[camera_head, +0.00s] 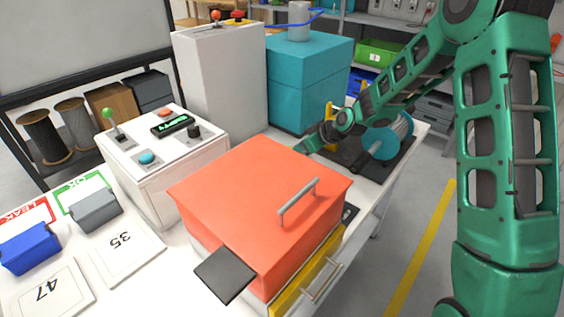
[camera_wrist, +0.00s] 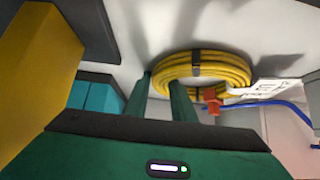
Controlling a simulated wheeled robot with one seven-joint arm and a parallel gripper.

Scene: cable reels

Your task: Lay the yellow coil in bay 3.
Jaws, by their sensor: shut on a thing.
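The yellow coil (camera_wrist: 205,66) shows in the wrist view as a round bundle of cable with a dark strap. My gripper (camera_wrist: 163,95) has its two green fingers on either side of the coil's left part and is shut on it. In the head view my gripper (camera_head: 312,142) is partly hidden behind the orange-red box (camera_head: 255,190), and I cannot make out the coil there. I cannot make out bay 3 in either view.
A white control box (camera_head: 160,160) with a lever stands left of the orange-red box. A teal cabinet (camera_head: 300,85) and a grey-white cabinet (camera_head: 220,85) stand behind. A blue reel (camera_head: 385,140) is on a dark base at right. Numbered cards (camera_head: 125,245) lie at front left.

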